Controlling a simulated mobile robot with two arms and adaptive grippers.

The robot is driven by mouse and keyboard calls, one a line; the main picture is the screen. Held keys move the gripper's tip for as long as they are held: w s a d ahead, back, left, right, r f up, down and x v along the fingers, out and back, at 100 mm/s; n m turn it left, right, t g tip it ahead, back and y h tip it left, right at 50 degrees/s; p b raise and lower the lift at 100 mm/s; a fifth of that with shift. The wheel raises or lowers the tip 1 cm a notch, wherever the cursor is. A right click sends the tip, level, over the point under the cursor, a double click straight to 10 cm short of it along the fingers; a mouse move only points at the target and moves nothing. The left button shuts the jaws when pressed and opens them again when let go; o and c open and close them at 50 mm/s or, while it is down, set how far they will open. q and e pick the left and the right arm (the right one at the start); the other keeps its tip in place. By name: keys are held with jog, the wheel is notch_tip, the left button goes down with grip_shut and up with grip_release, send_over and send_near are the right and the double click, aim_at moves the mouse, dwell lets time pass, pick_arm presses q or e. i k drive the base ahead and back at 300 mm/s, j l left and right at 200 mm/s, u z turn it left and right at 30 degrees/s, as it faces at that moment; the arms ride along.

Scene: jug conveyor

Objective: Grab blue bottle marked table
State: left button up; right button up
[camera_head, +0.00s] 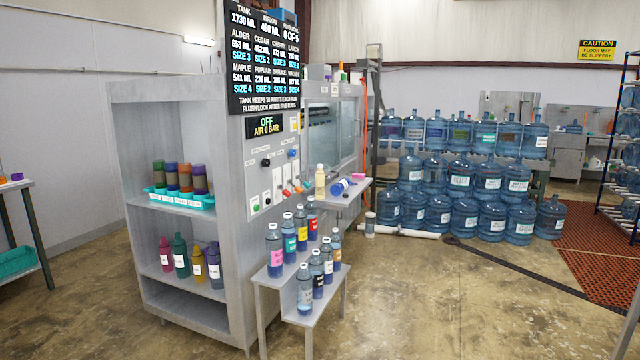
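Several clear bottles with blue contents stand upright on a stepped grey stand (262,281). On its upper step, the front bottle (274,250) has a pink label; those behind have green, yellow and red labels. On the lower step, the front bottle (304,290) has a pale label; another (318,274) has a dark one. A dark blue-purple bottle (215,266) stands on the cabinet's lower shelf. A blue bottle (340,187) lies on its side on the machine's ledge. The label words are too small to read, so I cannot tell which is marked table. Neither gripper is in view.
The grey cabinet (160,94) holds a teal tray (180,201) of dark bottles above several coloured bottles. A cream bottle (320,181) stands on the machine's ledge. Large water jugs (460,180) are stacked behind. The floor right of the stand is mostly clear.

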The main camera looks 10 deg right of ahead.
aim_at(337, 189)
jog(key=i+l+z, duration=0.4)
jog(key=i, duration=0.6)
jog(key=i+z, duration=0.4)
jog(key=i, duration=2.3)
jog(key=i+l+u, duration=0.15)
jog(key=i+u, duration=0.2)
jog(key=i, duration=0.2)
jog(key=i+l+u, duration=0.35)
jog(key=i, duration=0.15)
jog(key=i+l+u, duration=0.35)
jog(key=i, duration=0.15)
